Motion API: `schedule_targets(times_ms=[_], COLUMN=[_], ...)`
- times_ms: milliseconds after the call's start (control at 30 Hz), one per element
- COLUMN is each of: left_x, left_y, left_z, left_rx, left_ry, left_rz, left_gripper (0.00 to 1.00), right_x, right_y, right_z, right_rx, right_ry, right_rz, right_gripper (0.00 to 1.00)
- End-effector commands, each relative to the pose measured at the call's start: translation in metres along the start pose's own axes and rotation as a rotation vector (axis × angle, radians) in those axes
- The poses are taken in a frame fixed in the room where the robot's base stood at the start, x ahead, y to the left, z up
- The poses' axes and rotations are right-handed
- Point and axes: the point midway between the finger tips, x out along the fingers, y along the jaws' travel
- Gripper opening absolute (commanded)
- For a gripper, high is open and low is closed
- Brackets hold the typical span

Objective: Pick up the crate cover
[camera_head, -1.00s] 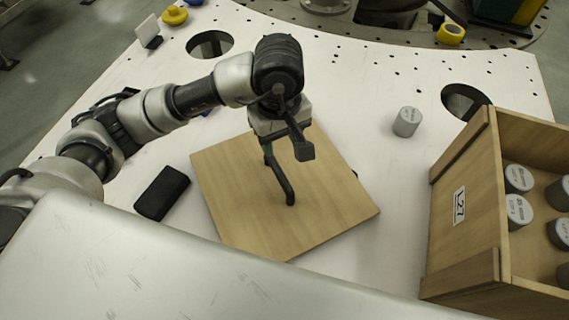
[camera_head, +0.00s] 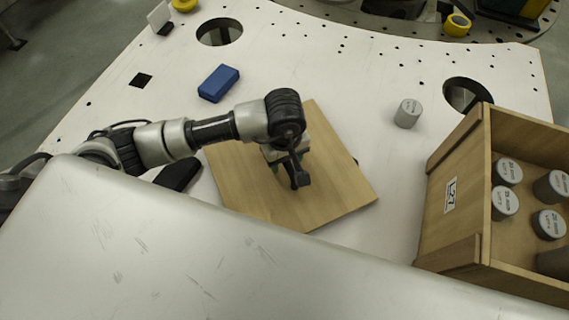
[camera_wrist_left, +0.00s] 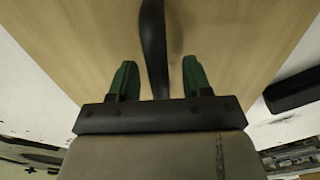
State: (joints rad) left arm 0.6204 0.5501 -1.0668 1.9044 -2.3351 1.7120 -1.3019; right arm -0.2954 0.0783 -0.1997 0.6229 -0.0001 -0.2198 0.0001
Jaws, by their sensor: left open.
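The crate cover (camera_head: 335,190) is a square light-wood board lying flat and turned at an angle on the white plate. It has a dark handle, mostly hidden by my gripper in the head view. My left gripper (camera_head: 288,172) is over the middle of the cover, pointing down. In the left wrist view the dark handle (camera_wrist_left: 153,45) runs between the two green fingertips (camera_wrist_left: 156,80) of my open gripper, with a gap on each side. The cover (camera_wrist_left: 235,40) fills most of that view. My right gripper is not in view.
An open wooden crate (camera_head: 437,215) marked L27, holding several grey cylinders (camera_head: 504,202), stands at the right. A lone grey cylinder (camera_head: 407,113) stands near a round hole. A blue box (camera_head: 218,83) and a black case (camera_head: 178,174) lie left of the cover. The plate between is bare.

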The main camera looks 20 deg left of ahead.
Motion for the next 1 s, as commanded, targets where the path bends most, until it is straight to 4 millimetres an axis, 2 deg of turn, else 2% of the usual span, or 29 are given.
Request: schedule_targets(times_ms=[67,400,1000], left_x=[0.0000,-0.0005,-0.0063], left_y=[0.0002,0.0002,0.0017], left_z=[0.0000,-0.0002,-0.0011], left_rx=[0.000,0.000,0.000], left_ry=[0.000,0.000,0.003], left_rz=[0.000,0.001,0.007], left_gripper=[0.49,0.00,0.00], right_x=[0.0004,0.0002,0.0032], right_y=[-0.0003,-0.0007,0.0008], right_z=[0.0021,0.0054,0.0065], right_rx=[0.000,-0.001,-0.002], right_ry=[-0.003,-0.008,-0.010], right_rz=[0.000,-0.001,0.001], right_gripper=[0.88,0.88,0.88])
